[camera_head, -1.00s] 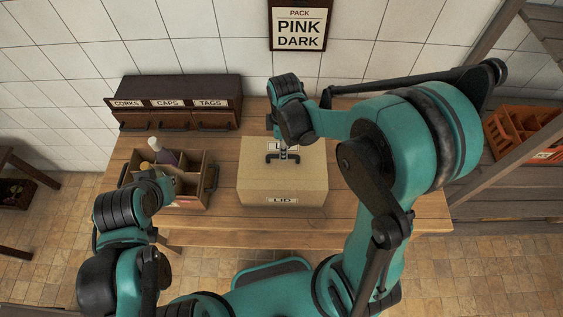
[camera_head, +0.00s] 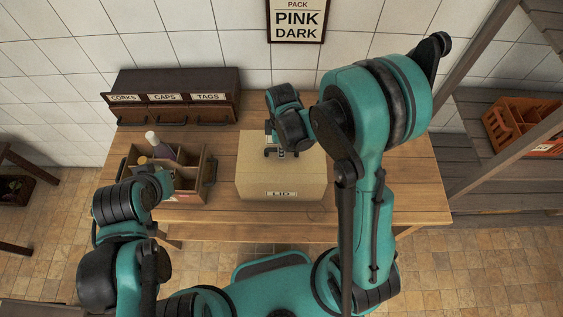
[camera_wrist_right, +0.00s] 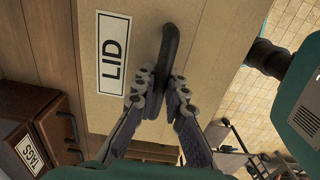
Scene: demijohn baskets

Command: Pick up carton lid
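The carton lid (camera_head: 253,180) is a tan cardboard box-shaped cover with a LID label on its front, on the wooden table. It also shows in the right wrist view (camera_wrist_right: 215,40), with a dark bar handle on top. My right gripper (camera_head: 281,153) is over the lid at this handle. In the right wrist view my right gripper (camera_wrist_right: 162,82) has one finger on each side of the bar, close against it, and looks shut on it. My left arm ends beside the divided wooden crate; its fingers are hidden, so their state does not show.
The wooden crate (camera_head: 190,190) left of the lid holds bottles, one purple with a pale top (camera_head: 157,146). A dark drawer unit (camera_head: 178,90) marked CORKS, CAPS, TAGS stands behind. The table right of the lid is clear (camera_head: 415,190). An orange crate (camera_head: 520,122) sits on right-hand shelves.

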